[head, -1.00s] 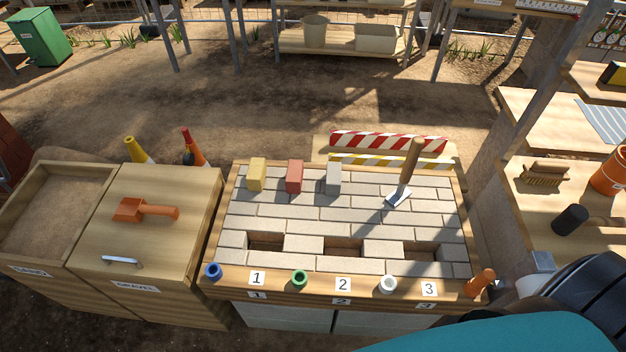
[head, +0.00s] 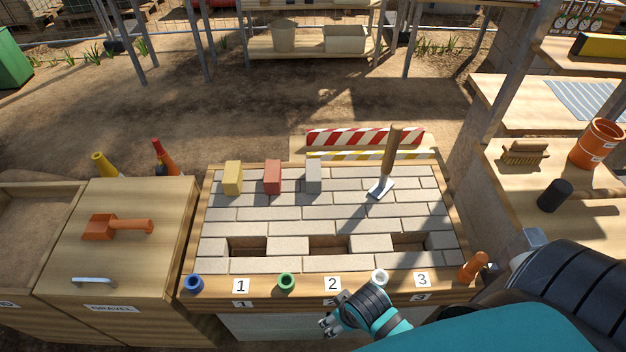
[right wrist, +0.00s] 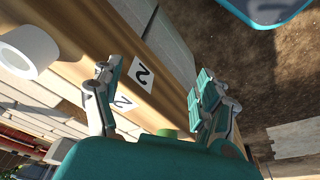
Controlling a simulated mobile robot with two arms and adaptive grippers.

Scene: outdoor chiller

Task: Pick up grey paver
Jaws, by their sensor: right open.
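The grey paver (head: 314,176) stands upright at the back of the brick-paved table, to the right of the red paver (head: 272,177) and the yellow paver (head: 233,178). My right gripper (head: 328,326) is low at the table's front edge, below the number 2 label, well apart from the grey paver. In the right wrist view its fingers (right wrist: 155,95) are spread with nothing between them, and the wooden front edge with the 2 labels shows beyond. The grey paver cannot be made out in the right wrist view. My left gripper is not in view.
A trowel or hammer-like tool with a wooden handle (head: 390,150) stands right of the grey paver. Three gaps open in the paving near the front. Blue (head: 194,284), green (head: 286,281) and white (head: 380,277) rings sit along the front rim. Striped barriers (head: 365,137) lie behind.

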